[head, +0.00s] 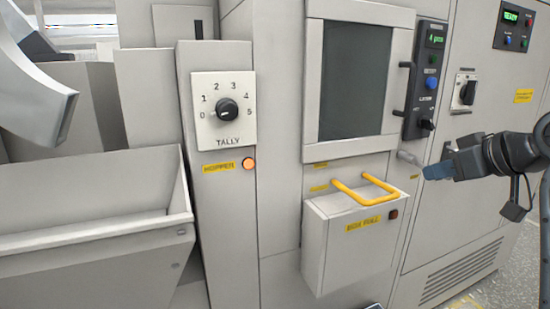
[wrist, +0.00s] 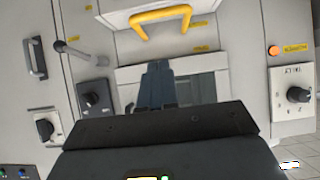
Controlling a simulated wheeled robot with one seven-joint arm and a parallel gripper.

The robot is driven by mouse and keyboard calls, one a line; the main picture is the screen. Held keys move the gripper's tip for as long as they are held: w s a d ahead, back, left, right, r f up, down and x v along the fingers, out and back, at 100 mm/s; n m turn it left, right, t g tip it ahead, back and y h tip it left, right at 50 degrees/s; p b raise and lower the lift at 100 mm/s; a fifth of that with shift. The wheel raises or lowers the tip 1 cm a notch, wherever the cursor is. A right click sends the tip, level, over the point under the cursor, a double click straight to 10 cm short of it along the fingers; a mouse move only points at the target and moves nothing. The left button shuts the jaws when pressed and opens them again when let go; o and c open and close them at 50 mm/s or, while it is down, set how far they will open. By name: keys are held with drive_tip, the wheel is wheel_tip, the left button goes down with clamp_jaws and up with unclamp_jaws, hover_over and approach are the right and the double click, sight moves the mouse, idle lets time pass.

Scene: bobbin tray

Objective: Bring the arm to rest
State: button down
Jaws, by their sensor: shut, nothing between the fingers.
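My gripper (head: 424,172) is at the right of the head view, with its blue fingertips pointing left in front of the machine front. It is shut and empty. My dark arm (head: 520,152) reaches in from the right edge. In the wrist view my gripper's fingers (wrist: 158,64) lie close together in front of the dark window, with the machine front turned upside down. They show no hold on anything.
Near my fingertips are a grey lever (head: 408,157) and a black door handle (head: 405,88). A box (head: 330,245) with a yellow handle (head: 366,190) juts out lower left. A TALLY dial (head: 227,108), a lit orange lamp (head: 248,163) and a hopper (head: 90,240) stand left.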

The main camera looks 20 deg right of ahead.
drive_tip(key=shift+f, duration=0.1)
drive_tip(key=s+a+f+m+t, duration=0.2)
drive_tip(key=s+a+f+m, duration=0.1)
drive_tip(key=a+f, duration=1.25)
drive_tip(key=s+a+f+m+h, duration=0.15)
drive_tip(key=s+a+f, duration=0.35)
drive_tip(key=s+f, duration=0.5)
drive_tip(key=s+a+r+n, duration=0.2)
drive_tip(key=s, duration=1)
drive_tip(key=s+a+r+n+t+y, duration=0.1)
drive_tip(key=s+a+r+n, duration=0.1)
drive_tip(key=s, duration=1)
drive_tip(key=shift+s+a+r+t, duration=0.35)
drive_tip(key=shift+a+r, duration=0.2)
drive_tip(key=shift+r, duration=0.3)
